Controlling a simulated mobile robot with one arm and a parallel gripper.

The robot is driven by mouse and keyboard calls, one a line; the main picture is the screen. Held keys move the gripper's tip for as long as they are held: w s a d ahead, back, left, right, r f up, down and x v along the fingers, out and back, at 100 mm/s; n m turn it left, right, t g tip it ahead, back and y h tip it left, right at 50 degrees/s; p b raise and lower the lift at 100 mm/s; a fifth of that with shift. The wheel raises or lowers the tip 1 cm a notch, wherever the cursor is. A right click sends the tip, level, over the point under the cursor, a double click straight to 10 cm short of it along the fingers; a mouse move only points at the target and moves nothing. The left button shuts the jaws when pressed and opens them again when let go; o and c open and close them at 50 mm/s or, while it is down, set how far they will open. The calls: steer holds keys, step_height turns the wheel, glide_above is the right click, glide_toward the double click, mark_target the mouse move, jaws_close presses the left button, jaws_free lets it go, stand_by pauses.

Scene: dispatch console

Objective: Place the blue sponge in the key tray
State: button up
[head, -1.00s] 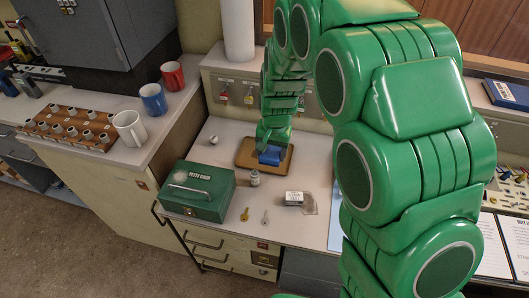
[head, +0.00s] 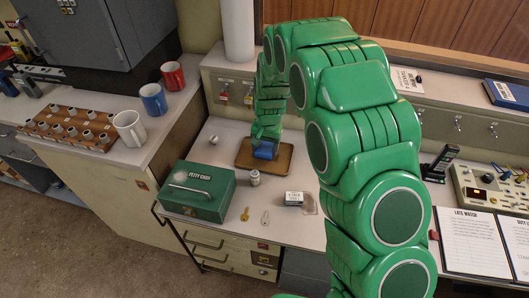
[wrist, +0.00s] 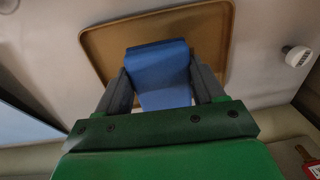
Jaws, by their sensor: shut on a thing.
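The blue sponge (head: 266,150) is held at the end of my arm, over the brown key tray (head: 280,166) on the desk. In the wrist view the sponge (wrist: 160,75) sits between the two grey fingers of my gripper (wrist: 160,88), which is shut on it. The tray's rim (wrist: 95,50) shows behind and around the sponge there. I cannot tell whether the sponge touches the tray floor. The rest of the tray shows nothing else in it.
A green petty cash box (head: 205,192) stands left of the tray. A small metal canister (head: 255,178) is just in front of it. A brass key (head: 245,214), another key (head: 265,217) and a small box (head: 294,198) lie nearer the front.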

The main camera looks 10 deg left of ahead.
mark_target(265, 152)
steer(key=shift+w+a+f, duration=0.15)
steer(key=shift+w+f, duration=0.15)
steer(key=shift+f, duration=1.65)
steer(key=o, duration=1.1)
steer(key=r, duration=1.1)
steer(key=shift+w+d+r, duration=0.1)
steer(key=shift+d+r, duration=0.15)
steer(key=shift+d, duration=0.1)
steer(key=shift+r, duration=0.3)
